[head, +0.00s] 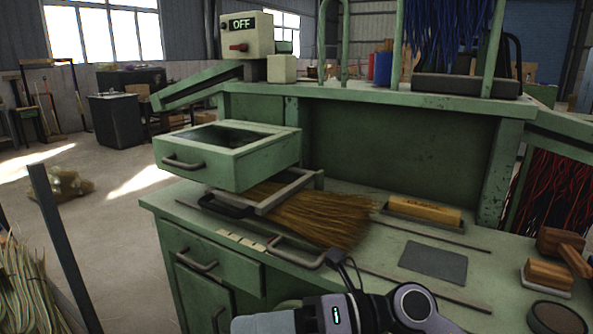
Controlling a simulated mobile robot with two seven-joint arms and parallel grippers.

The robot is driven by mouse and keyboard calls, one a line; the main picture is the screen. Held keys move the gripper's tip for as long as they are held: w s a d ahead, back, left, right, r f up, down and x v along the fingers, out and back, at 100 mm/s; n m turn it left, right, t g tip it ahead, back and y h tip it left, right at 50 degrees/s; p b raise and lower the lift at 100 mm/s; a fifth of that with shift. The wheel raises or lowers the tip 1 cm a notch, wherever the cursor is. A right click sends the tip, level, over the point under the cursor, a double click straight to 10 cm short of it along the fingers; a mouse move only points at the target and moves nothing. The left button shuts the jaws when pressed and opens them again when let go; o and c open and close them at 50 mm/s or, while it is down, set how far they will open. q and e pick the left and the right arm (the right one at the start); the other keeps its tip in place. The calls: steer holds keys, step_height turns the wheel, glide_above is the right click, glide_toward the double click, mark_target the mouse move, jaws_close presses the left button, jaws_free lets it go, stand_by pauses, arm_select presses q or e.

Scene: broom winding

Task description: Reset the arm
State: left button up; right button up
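One of my arms crosses the bottom middle of the head view, in front of the green workbench (385,240). Its dark links, round joint and a cable show, but no fingertips can be made out. I cannot tell from this view whether it is the left or the right arm. The other arm does not show. A bundle of tan broom bristles (315,213) lies on the bench top, its left end by a metal clamp frame (285,190) with a black handle. Neither gripper is seen touching it.
An open green drawer (200,170) juts out above the bench top at left. A metal bar handle (298,252) is near the front edge. A grey pad (434,262), a wooden-backed brush (425,211) and wooden tools (548,275) lie at right. A control box (247,35) reads OFF.

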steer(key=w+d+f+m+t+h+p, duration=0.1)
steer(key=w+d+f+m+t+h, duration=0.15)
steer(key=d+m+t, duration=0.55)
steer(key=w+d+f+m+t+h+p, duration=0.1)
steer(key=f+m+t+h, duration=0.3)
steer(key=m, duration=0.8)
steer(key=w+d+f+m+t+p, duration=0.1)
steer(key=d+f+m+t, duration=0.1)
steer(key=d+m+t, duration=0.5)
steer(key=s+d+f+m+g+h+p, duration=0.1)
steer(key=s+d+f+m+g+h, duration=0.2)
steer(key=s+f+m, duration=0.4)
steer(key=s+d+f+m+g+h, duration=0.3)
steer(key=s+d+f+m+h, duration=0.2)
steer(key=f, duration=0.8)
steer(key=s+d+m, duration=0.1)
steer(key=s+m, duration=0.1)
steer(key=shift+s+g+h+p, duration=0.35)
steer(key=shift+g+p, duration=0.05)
